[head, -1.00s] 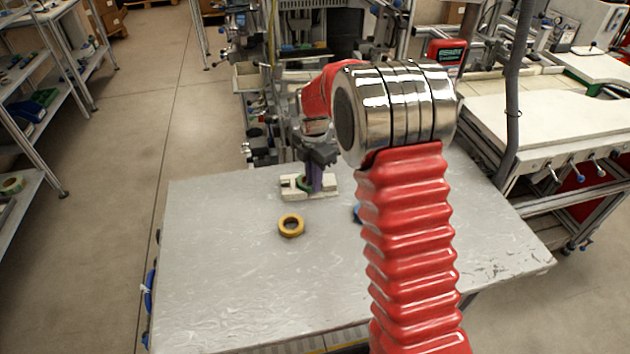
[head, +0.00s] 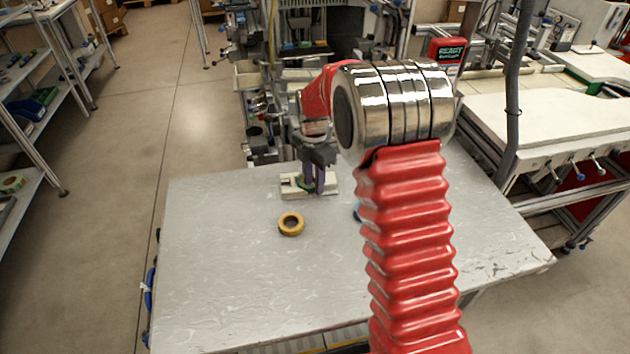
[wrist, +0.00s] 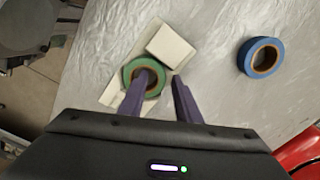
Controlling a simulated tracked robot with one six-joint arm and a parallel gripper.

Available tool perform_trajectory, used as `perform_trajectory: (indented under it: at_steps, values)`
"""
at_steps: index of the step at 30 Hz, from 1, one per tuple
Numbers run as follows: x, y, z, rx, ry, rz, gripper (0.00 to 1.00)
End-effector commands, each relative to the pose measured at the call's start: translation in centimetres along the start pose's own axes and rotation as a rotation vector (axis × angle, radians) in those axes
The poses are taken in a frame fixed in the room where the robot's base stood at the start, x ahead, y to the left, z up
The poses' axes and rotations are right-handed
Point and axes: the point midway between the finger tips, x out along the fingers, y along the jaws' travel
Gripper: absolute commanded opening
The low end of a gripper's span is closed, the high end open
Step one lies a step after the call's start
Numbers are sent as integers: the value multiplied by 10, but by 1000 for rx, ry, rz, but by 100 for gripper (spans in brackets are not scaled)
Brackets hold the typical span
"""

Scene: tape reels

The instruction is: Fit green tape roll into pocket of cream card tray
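The green tape roll (wrist: 129,73) lies on the cream card tray (wrist: 112,94), beside a raised cream block, in the wrist view. In the head view it is a small green patch (head: 305,188) between the raised parts of the tray (head: 330,191); my fingers partly hide it. Whether it is fully seated in the pocket, I cannot tell. My gripper (wrist: 160,77) is open, its two purple fingers apart. One finger reaches over or into the roll's hole and the other is outside its right rim, with a visible gap. My gripper (head: 314,190) is low over the tray in the head view.
A yellow tape roll (head: 291,224) lies on the grey table (head: 230,270) in front of the tray. A blue tape roll (wrist: 262,57) lies to the right in the wrist view, mostly hidden by my arm in the head view. The table's left and front are clear.

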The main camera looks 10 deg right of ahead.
Motion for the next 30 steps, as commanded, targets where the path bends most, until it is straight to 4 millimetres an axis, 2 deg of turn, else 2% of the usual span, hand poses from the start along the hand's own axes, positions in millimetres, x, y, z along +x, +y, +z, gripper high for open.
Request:
perform_trajectory:
  at_steps: [5,10,24,30]
  values:
    - [-3,0,0,0,-1,1,30]
    - [-18,1,0,0,-1,2,30]
    - [-96,0,0,0,-1,3,30]
    - [-120,0,0,0,-1,1,30]
